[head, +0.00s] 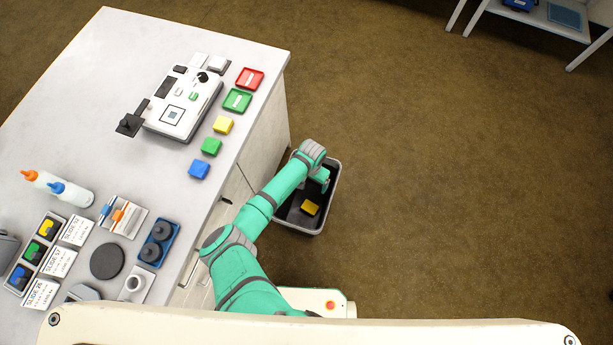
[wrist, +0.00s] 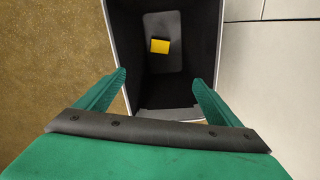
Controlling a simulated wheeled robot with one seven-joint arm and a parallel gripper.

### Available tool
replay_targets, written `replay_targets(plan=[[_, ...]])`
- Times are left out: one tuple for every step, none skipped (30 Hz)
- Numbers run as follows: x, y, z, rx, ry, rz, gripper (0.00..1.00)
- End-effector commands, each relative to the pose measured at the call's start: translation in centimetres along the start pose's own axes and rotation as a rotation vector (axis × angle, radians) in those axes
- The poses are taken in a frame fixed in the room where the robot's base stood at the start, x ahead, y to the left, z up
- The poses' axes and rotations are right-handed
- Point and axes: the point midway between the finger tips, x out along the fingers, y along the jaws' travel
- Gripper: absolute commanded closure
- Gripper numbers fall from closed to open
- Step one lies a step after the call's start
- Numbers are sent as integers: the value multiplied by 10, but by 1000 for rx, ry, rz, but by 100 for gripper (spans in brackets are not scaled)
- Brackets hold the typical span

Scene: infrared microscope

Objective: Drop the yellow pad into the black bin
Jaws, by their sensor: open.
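A yellow pad (wrist: 160,46) lies inside the black bin (wrist: 208,30), on its dark floor; it also shows in the head view (head: 310,207). The bin stands on the floor beside the bench, and its rim (head: 325,213) shows around my gripper. My gripper (wrist: 160,80) is over the bin, its two green fingers wide apart with nothing between them, clear of the pad. In the head view my wrist hides part of the bin. A second yellow pad (head: 223,125) lies on the bench between a green tray and a green pad.
The bench (head: 215,52) with pale cabinets stands close left of the bin. It bears a white instrument (head: 178,105), a green pad (head: 211,146), a blue pad (head: 199,169), bottles and slide boxes. The brown floor (head: 440,190) right of the bin is clear.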

Motion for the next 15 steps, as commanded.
replay_targets(plan=[[-11, 0, -1, -1, 4, 1, 13], [-17, 0, -1, -1, 4, 1, 13], [-24, -1, 0, -1, 4, 0, 13], [-30, 0, -1, 0, 4, 0, 13], [-36, 0, -1, 0, 3, 0, 13], [-43, 0, -1, 0, 3, 0, 13], [-48, -1, -1, 0, 3, -1, 13], [-52, -1, 0, -1, 3, -1, 13], [-58, -1, 0, -1, 2, -1, 13], [-61, -1, -1, -1, 3, -1, 13], [-64, -1, 0, -1, 2, -1, 13], [-68, -1, 0, -1, 1, -1, 13], [-70, 0, 0, -1, 1, -1, 13], [-72, 0, 0, 0, 2, -1, 13], [-74, 0, 0, 0, 1, -1, 13]])
